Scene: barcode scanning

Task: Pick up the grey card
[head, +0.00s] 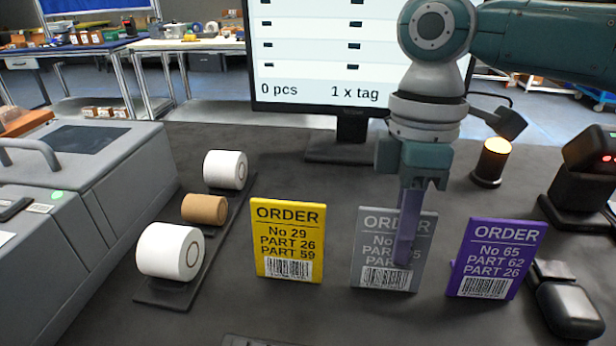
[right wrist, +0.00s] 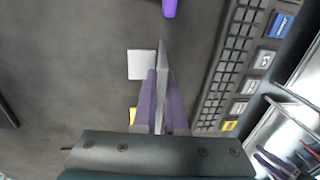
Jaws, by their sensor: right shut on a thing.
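The grey card (head: 372,270) stands upright on the dark table between the yellow card (head: 288,243) and the purple card (head: 495,260). My right gripper (head: 405,250) comes down from above with its purple fingers over the grey card, hiding part of its text. In the right wrist view the gripper (right wrist: 162,105) is shut on the grey card (right wrist: 162,62), whose thin edge shows between the fingers. My left gripper is not in view.
A monitor (head: 315,55) stands behind the cards. A holder with tape rolls (head: 170,251) and a grey machine (head: 80,190) are on the left. An amber lamp (head: 491,162) and a scanner on a stand (head: 588,160) are on the right. A keyboard (right wrist: 225,70) lies beside the gripper in the right wrist view.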

